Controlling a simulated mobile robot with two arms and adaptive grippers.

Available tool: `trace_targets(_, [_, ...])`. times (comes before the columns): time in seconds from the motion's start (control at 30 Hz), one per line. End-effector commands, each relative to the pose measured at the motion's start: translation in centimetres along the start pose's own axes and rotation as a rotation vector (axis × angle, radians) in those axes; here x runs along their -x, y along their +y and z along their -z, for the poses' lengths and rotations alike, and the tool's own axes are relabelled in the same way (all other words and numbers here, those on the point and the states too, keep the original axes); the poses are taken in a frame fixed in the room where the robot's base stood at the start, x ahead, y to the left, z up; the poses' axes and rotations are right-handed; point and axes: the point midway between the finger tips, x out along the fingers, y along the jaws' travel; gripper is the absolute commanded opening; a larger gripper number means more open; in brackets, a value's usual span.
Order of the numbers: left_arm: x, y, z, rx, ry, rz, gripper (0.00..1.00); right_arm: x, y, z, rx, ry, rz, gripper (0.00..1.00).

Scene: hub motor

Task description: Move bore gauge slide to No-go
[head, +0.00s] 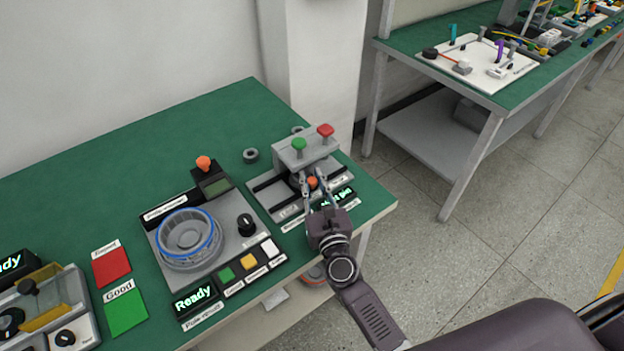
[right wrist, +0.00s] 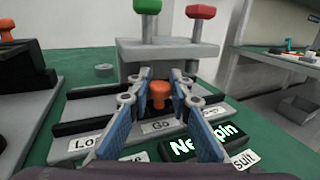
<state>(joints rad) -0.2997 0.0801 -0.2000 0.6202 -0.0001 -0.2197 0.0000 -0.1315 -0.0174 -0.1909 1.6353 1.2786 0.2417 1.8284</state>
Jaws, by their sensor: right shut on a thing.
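The bore gauge (head: 306,147) stands near the right end of the green bench, with a grey block carrying a green and a red knob. Its slide has an orange knob (head: 313,183), which also shows in the right wrist view (right wrist: 160,93). In that view the knob stands behind the "Go" label (right wrist: 158,126). My right gripper (head: 315,181) reaches in from the front and is shut on the slide knob. In the right wrist view its blue finger pads (right wrist: 160,105) flank the knob. The label to the right is partly hidden by a finger. My left gripper is out of view.
A lit green display (right wrist: 200,145) lies in front of the gauge, partly hidden. Left of it is a panel with a blue-rimmed round part (head: 188,235). Red (head: 111,266) and green (head: 126,311) cards lie farther left. A grey ring (head: 250,155) lies behind.

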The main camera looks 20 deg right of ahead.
Motion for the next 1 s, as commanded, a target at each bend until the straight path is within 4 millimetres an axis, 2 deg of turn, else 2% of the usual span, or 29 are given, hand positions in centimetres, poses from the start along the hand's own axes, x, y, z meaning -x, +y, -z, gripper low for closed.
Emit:
trace_targets(0.27, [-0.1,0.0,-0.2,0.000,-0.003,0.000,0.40,-0.2,-0.5,0.0,0.002,-0.001,0.001,0.00])
trace_targets(0.5, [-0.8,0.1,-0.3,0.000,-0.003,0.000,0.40,-2.2,-5.2,0.1,0.005,-0.003,0.003,0.00])
trace_targets(0.63, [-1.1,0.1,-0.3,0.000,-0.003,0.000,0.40,-3.0,-7.2,0.1,0.003,-0.002,0.002,0.00])
trace_targets(1.0, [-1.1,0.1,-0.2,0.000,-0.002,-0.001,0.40,-3.3,-8.0,-0.1,0.002,-0.003,0.005,0.00])
